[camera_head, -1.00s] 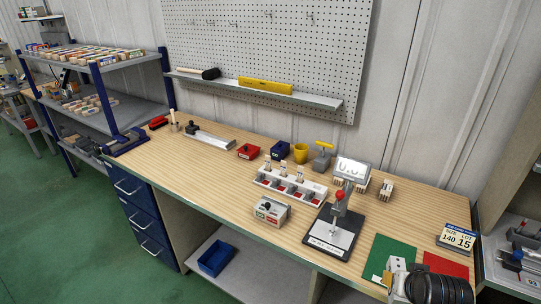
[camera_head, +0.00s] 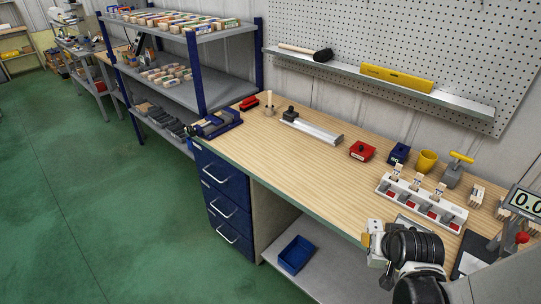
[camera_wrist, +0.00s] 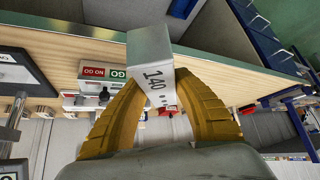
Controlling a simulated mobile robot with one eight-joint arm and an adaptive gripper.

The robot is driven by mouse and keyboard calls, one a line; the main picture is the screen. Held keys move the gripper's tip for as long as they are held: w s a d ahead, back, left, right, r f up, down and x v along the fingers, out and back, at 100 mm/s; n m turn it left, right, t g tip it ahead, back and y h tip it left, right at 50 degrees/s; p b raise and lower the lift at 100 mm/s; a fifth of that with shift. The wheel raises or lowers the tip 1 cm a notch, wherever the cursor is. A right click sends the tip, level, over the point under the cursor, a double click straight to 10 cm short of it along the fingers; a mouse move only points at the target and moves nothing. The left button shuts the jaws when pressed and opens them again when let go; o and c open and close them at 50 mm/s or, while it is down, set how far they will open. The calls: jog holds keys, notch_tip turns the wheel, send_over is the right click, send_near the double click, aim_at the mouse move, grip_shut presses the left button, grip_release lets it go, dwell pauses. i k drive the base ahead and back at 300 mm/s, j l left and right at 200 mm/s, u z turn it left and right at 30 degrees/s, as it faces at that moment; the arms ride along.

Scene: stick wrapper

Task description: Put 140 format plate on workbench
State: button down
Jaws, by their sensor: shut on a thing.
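The 140 format plate (camera_wrist: 150,50) is a light grey block marked "140" with several dots. In the wrist view it stands between the two yellow fingers of my gripper (camera_wrist: 160,86), which is shut on it. The workbench (camera_head: 270,150) has a light wooden top. I cannot tell from these views whether the plate touches it.
A white fixture (camera_head: 425,203) with several red-marked slots stands just behind my gripper. A digital gauge (camera_head: 525,203) is at the right. A blue bin (camera_head: 295,254) sits on the lower shelf. The left-middle worktop is clear. A shelf rack (camera_head: 190,85) stands at the left.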

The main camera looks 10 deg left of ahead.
aim_at(316, 178)
jog(key=i+l+u, duration=0.25)
jog(key=i, duration=0.2)
jog(key=i+l+u, duration=0.2)
jog(key=i, duration=0.25)
